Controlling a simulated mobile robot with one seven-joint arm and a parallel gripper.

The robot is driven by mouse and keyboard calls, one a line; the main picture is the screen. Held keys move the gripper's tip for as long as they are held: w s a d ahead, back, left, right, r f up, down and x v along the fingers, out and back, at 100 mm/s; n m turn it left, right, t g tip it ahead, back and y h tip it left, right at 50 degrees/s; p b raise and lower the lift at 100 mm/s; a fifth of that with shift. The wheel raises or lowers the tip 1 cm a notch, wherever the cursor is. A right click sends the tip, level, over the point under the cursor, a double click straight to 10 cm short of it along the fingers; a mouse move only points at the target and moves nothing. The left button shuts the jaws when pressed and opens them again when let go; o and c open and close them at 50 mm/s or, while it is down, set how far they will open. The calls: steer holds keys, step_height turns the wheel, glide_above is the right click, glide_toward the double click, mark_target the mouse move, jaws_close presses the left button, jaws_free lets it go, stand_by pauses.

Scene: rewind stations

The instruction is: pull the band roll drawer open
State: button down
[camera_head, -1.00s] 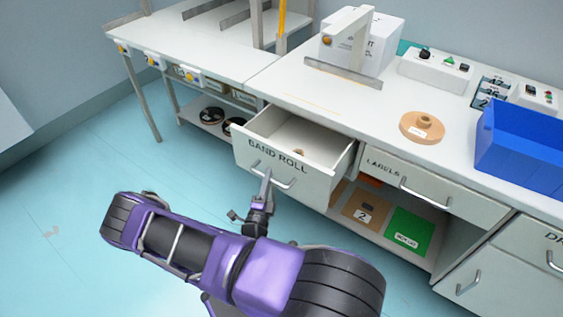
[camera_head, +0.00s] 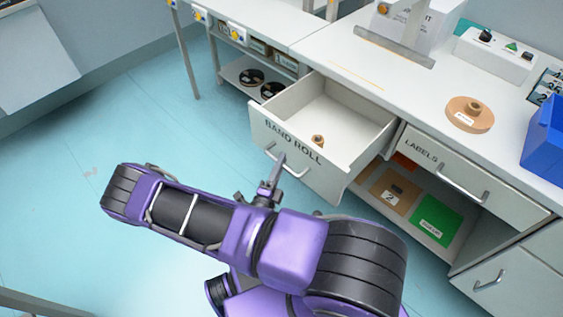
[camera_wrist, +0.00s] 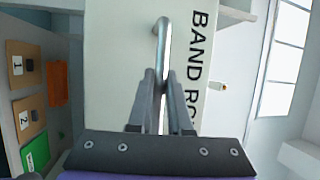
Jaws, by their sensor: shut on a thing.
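The band roll drawer (camera_head: 290,160) is pulled well out of the bench, and its inside shows. A small brown piece (camera_head: 318,140) lies on the drawer floor near the front. My gripper (camera_head: 273,178) is at the drawer front, shut on the drawer's bar handle (camera_head: 292,170). In the wrist view my gripper (camera_wrist: 160,95) has its fingers around the handle (camera_wrist: 162,40), beside the BAND ROLL lettering (camera_wrist: 197,70). The fingertips' contact with the bar is partly hidden.
The labels drawer (camera_head: 440,165) to the right is closed. Below it, an open shelf (camera_head: 415,225) holds cardboard and a green sheet (camera_head: 435,220). A wooden disc (camera_head: 468,115) and a blue bin (camera_head: 545,145) stand on the bench. The floor (camera_head: 110,130) at left is clear.

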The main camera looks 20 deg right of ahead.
steer(key=c, duration=0.8)
jaws_free()
steer(key=shift+c, duration=0.2)
steer(key=v, duration=1.7)
steer(key=shift+s, duration=0.2)
steer(key=shift+a, duration=0.1)
